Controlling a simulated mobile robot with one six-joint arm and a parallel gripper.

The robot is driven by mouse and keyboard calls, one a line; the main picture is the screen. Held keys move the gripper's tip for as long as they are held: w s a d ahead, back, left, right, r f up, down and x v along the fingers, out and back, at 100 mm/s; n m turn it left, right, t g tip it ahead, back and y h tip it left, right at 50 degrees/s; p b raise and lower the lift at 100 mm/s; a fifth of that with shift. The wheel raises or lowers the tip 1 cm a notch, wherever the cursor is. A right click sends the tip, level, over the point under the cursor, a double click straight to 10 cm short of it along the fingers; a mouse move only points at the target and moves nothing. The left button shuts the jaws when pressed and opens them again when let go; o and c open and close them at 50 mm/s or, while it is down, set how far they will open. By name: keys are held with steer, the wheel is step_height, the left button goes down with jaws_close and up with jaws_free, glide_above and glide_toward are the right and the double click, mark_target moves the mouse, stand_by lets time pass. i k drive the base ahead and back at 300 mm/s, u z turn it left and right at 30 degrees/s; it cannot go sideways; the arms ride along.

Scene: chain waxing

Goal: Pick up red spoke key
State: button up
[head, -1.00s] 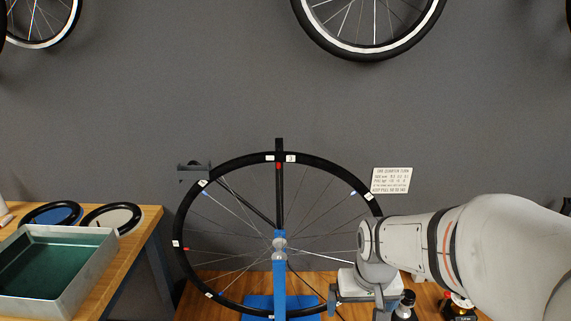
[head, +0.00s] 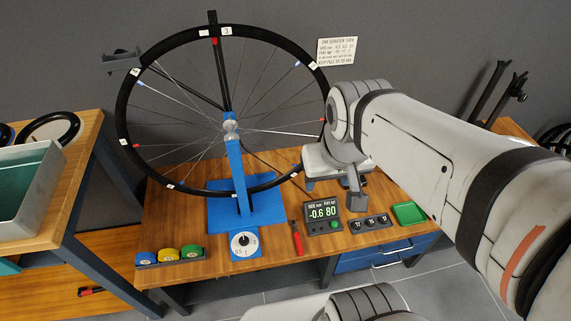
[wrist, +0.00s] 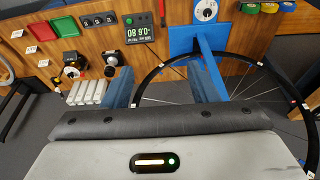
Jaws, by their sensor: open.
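A slim red-handled tool (head: 297,240) lies on the wooden bench, between the blue dial base and the display; it also shows at the top of the wrist view (wrist: 162,10). Another red and black tool (head: 90,291) lies on the left bench's lower shelf. I cannot tell for certain which is the red spoke key. A dark rack holds blue (head: 145,258), yellow (head: 168,255) and green (head: 192,252) pieces; no red one shows there. My gripper (wrist: 163,84) is open and empty above the bench, its two blue fingers wide apart, away from both red tools.
A wheel (head: 122,110) stands upright in a blue stand (head: 238,180) above the rack and tools. A metal basin (head: 40,195) stands on the left bench.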

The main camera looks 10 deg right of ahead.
mark_target(297, 240)
steer(key=z, duration=0.9)
steer(key=k, duration=1.05)
steer(key=u, duration=0.85)
steer(key=i, duration=1)
